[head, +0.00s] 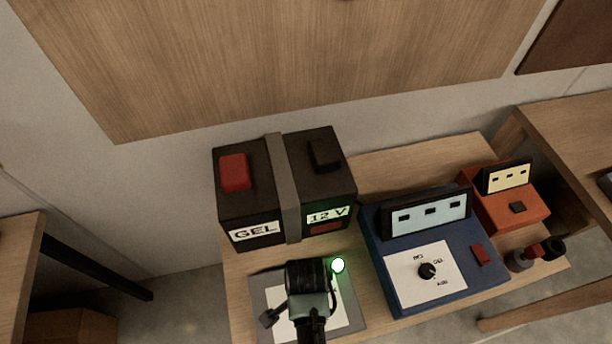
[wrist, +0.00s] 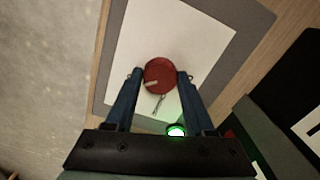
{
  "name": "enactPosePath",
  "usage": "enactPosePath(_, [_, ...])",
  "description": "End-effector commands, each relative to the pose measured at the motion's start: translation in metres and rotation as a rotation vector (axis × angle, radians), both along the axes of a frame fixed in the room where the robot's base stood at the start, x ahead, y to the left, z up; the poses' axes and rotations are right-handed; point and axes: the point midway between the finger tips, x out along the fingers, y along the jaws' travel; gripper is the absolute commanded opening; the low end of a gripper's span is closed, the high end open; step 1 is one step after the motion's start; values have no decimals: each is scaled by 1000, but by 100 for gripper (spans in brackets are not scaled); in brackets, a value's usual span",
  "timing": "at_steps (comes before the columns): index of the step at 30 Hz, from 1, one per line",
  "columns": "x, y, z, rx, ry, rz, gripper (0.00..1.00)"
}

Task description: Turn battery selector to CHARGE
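The battery selector shows in the wrist view as a round red knob (wrist: 160,76) on a white panel. A pale pointer mark on it points to the picture's left; the panel lettering is not readable. My gripper (wrist: 160,74) has one blue finger on each side of the knob, tips about level with its middle. The fingers appear to close on it, with hardly any gap. In the head view my gripper (head: 310,306) comes down over the grey-edged panel (head: 351,313) and hides the knob. A green lamp (head: 338,265) glows by the panel; it shows in the wrist view too (wrist: 176,130).
A black GEL 12 V battery (head: 240,208) stands behind the panel. A blue charger (head: 384,262) with a black dial is to the right, an orange unit (head: 509,205) beyond it. Open floor lies left.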

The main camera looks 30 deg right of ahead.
Motion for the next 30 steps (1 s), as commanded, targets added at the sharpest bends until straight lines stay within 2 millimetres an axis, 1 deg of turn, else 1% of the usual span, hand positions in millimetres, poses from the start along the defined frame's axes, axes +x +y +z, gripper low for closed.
enactPosePath(1, [0,0,0,0,1,0,37])
enactPosePath(7, [0,0,0,0,1,0,1])
enactPosePath(8, [0,0,0,0,1,0,0])
enactPosePath(14, [0,0,1,0,2,15,0])
enactPosePath(20, [0,0,2,1,3,91,0])
enactPosePath(26, [0,0,3,0,3,238,0])
enactPosePath(30, [0,1,4,-1,3,370,0])
